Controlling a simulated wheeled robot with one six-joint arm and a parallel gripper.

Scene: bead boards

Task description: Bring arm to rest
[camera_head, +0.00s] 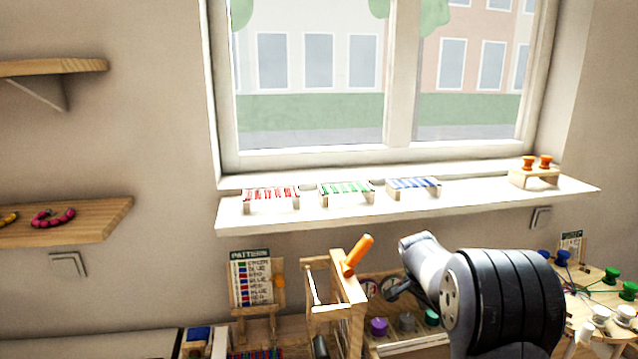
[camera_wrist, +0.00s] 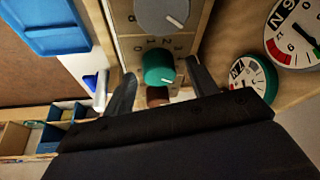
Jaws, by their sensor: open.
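My arm (camera_head: 505,300) reaches over the bench at the lower right of the head view. Its gripper is not clearly visible there. In the wrist view, the two dark fingers of my gripper (camera_wrist: 160,68) stand apart, with nothing held. A teal knob (camera_wrist: 158,72) on a wooden panel shows between them. I cannot tell how far the fingertips are from it. A grey knob (camera_wrist: 163,12) with a white pointer line is above it on the same panel.
Round dials (camera_wrist: 295,33) are at the right of the wrist view, a blue tray (camera_wrist: 45,25) at the left. In the head view, a wooden frame with an orange handle (camera_head: 357,255) stands left of my arm. A pattern card (camera_head: 252,278) is farther left. A windowsill (camera_head: 300,211) holds bead racks.

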